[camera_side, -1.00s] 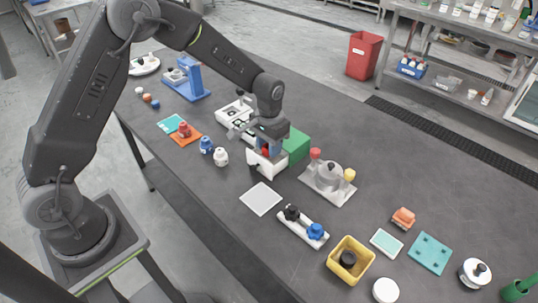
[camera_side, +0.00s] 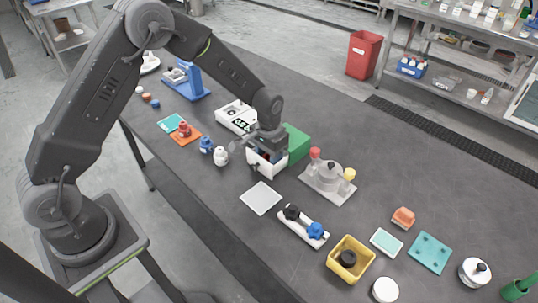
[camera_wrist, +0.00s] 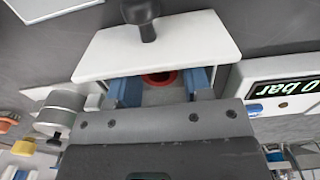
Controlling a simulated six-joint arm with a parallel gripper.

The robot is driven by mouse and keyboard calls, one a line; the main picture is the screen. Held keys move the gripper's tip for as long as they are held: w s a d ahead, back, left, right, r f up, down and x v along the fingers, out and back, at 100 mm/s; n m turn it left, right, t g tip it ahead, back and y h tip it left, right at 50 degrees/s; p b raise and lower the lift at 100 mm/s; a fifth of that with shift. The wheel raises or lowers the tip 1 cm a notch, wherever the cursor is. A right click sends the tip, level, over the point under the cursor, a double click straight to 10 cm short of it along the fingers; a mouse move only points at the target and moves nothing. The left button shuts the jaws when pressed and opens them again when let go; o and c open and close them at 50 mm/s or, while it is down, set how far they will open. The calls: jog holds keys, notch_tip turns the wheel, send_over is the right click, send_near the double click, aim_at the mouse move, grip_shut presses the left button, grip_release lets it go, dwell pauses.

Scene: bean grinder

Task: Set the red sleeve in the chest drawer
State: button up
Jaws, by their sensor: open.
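The green chest (camera_side: 296,144) stands mid-table with its white drawer (camera_side: 268,169) pulled out toward the front. In the wrist view, the drawer's white front panel (camera_wrist: 165,52) and black knob (camera_wrist: 141,14) fill the top. The red sleeve (camera_wrist: 160,79) shows as a red ring inside the drawer, just behind the front panel. My gripper (camera_side: 268,156) is low over the drawer, with its blue fingers apart on either side of the sleeve. The sleeve's lower part is hidden in the wrist view, and I cannot make the sleeve out in the side view.
A white device with a display (camera_side: 237,118) stands close to the drawer's left. A grey fixture with red and yellow caps (camera_side: 328,180) stands to its right. Blue (camera_side: 206,144) and white (camera_side: 221,156) knobbed pieces stand at left. A pale square plate (camera_side: 261,198) lies in front.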

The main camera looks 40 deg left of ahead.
notch_tip(320, 180, up, 13)
notch_tip(320, 180, up, 6)
jog(key=t, duration=0.1)
send_over(258, 162)
jog(key=s+r+t, duration=0.2)
jog(key=s+r, duration=0.1)
jog(key=s, duration=0.8)
jog(key=s+r+t, duration=0.2)
jog(key=s+r, duration=0.2)
jog(key=s, duration=0.7)
jog(key=shift+a+r+t, duration=0.25)
jog(key=shift+r+t, duration=0.05)
jog(key=shift+c, duration=0.4)
